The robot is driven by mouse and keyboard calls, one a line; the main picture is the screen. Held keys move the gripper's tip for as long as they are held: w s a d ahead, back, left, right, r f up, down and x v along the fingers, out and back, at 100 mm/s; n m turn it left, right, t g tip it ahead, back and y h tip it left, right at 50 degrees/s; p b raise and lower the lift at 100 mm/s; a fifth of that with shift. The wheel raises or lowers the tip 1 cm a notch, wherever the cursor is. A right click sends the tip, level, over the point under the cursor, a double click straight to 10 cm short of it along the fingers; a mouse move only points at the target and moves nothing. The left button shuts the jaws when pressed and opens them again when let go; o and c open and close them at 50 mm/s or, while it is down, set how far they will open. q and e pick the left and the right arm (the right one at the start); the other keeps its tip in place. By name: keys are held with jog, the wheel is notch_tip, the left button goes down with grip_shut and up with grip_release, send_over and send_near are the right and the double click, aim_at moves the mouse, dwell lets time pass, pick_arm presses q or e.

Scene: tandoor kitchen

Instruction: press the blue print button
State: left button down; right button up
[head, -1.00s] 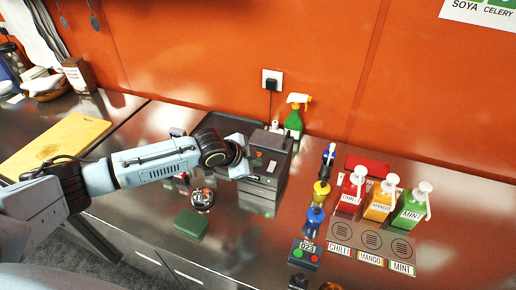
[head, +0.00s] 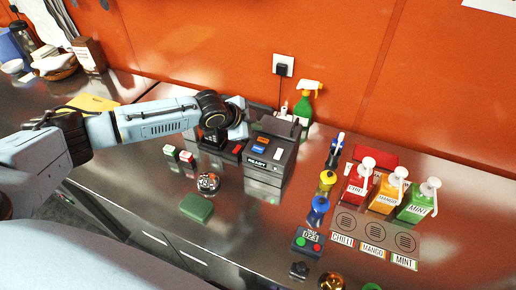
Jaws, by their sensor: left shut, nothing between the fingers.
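The dark printer (head: 284,143) stands on the steel counter near the orange wall. Its small display reads READY (head: 257,149). A small blue patch, seemingly the blue print button (head: 262,140), shows on its sloped face above the display. My left gripper (head: 216,143) is shut and empty, pointing down just left of the printer, apart from the blue button. Its fingertips are dark and hard to make out. My right gripper is not in view.
Red, orange and green pump bottles (head: 383,190) stand at the right, behind a labelled mat (head: 375,233). A green spray bottle (head: 304,103) is behind the printer. A green block (head: 196,207) and a round metal item (head: 208,183) lie in front. A keypad box (head: 307,241) sits nearer me.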

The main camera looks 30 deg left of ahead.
pick_arm(q)
jog(key=b, duration=0.5)
send_over(255, 150)
notch_tip(255, 150, down, 6)
jog(key=shift+s+r, duration=0.1)
jog(key=shift+f+b, duration=0.3)
jog(key=shift+f, duration=0.3)
jog(key=shift+f, duration=0.1)
dwell(1.0)
jog(key=shift+f, duration=0.35)
